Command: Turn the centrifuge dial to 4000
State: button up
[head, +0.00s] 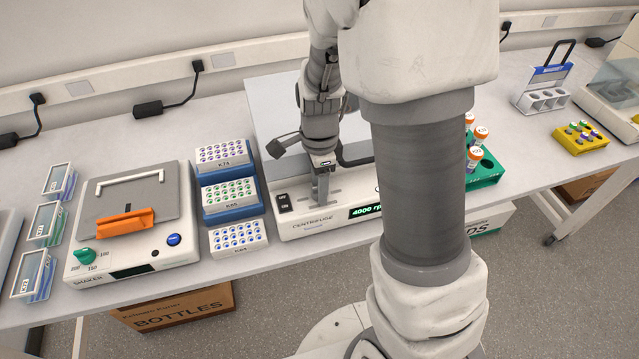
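The centrifuge (300,225) is a white box with a grey lid, standing at the middle of the bench. Its front display (365,211) is lit green and reads 4000, with the end of the text cut off by my arm. A black switch (284,203) sits at the left of its front panel. I cannot make out the dial; my arm covers the right part of the panel. My gripper (321,195) points down at the panel, left of the display. Its fingers are small and seen edge-on, so I cannot tell whether they are open or touching anything.
Left of the centrifuge are blue racks of vials (232,214) and a shaker (130,262) with a green knob and an orange piece on top. A green tube rack (487,178) stands at the right, partly behind my arm. A yellow rack (582,141) is farther right.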

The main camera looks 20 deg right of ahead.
notch_tip(320, 180, up, 18)
jog(key=p, duration=0.1)
jog(key=shift+f, duration=0.25)
dwell(0.5)
